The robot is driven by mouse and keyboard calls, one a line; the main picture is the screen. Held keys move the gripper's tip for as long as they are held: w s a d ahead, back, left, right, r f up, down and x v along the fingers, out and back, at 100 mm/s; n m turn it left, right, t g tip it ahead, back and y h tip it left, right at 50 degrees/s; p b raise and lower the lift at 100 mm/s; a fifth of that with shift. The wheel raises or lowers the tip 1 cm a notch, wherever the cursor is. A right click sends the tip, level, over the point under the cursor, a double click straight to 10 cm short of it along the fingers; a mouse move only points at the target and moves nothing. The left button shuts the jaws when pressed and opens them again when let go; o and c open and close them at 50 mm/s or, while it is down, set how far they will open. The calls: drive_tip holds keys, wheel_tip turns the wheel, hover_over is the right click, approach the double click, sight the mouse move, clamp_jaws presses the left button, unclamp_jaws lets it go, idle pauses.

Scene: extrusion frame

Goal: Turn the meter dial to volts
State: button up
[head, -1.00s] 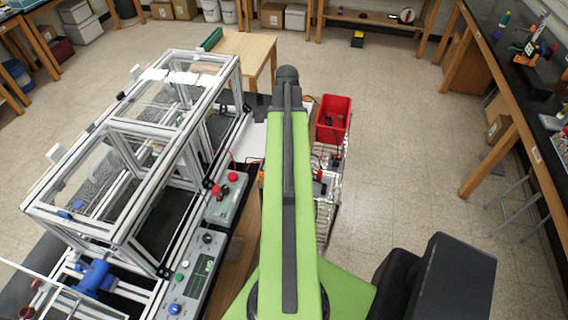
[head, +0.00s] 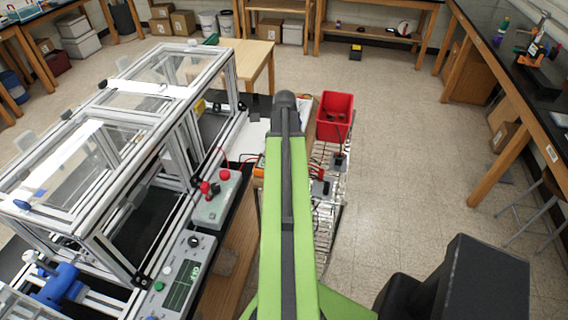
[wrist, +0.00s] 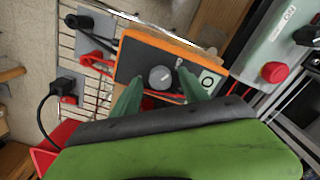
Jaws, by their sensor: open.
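The meter (wrist: 138,62), dark-faced with an orange border, shows in the wrist view. Its round grey dial (wrist: 160,77) is near the middle of the face; I cannot read its setting. A pale square label or display (wrist: 208,82) is to the right of the dial. My gripper (wrist: 159,74) is open, its two green fingers on either side of the dial in this view. I cannot tell whether they touch it. In the head view only an orange edge of the meter (head: 258,170) shows beside my arm, which hides the rest and my gripper.
The aluminium extrusion frame (head: 163,112) stands at left. A control box with a green screen (head: 182,285) and a box with red knobs (head: 213,203) are in front of it. A red bin (head: 334,112) and wire rack (head: 328,215) are right of my arm. Open floor lies farther right.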

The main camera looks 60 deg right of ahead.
clamp_jaws()
drive_tip(key=shift+a, duration=0.2)
drive_tip(key=shift+d, duration=0.2)
drive_tip(key=shift+m, duration=0.3)
drive_tip(key=m, duration=1.1)
drive_tip(key=shift+s, duration=0.1)
idle(0.5)
